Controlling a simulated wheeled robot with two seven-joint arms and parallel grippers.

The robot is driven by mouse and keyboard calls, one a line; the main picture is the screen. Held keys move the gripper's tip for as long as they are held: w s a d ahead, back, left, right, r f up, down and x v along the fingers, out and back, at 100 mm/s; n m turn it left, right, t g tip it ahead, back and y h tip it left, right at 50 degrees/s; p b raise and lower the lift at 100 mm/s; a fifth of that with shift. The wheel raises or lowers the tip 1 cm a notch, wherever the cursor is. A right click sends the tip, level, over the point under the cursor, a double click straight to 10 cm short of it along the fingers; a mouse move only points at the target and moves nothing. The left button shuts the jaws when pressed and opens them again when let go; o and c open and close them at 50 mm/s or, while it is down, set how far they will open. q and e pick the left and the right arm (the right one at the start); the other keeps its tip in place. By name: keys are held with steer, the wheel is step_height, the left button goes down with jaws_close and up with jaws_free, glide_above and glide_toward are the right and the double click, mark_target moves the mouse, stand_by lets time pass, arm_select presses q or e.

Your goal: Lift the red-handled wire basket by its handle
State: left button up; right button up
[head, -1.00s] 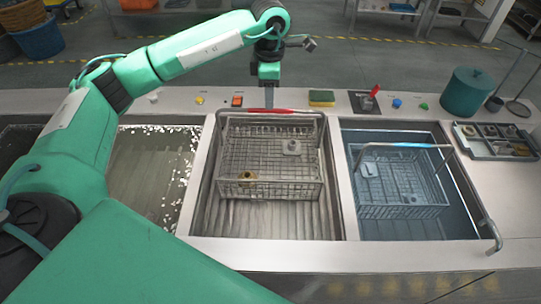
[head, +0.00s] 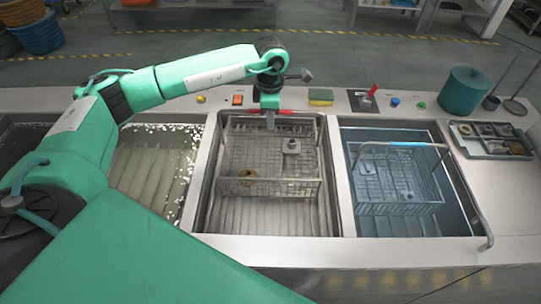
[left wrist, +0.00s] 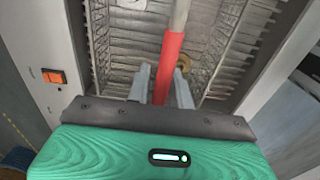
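The red-handled wire basket (head: 268,187) sits in the middle tank, with a brass ring-like part and a grey block inside. Its red handle grip (head: 286,112) is at the far side of the basket, partly hidden by my left gripper (head: 270,122). In the left wrist view, the red grip (left wrist: 172,62) runs lengthwise between the two grey fingertips of my left gripper (left wrist: 162,82). The fingers stand apart on either side of it, and I cannot tell whether either touches it. My right gripper is not in view.
A blue-handled wire basket (head: 400,208) sits in the right tank of bluish liquid. The left tank (head: 150,165) holds liquid with white foam. A sponge (head: 320,97), a red lever (head: 373,90), a green cylinder (head: 464,91) and a parts tray (head: 490,153) line the counter.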

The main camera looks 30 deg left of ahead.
arm_select(q)
jaws_close()
steer(key=shift+r, duration=0.1)
steer(key=shift+r, duration=0.1)
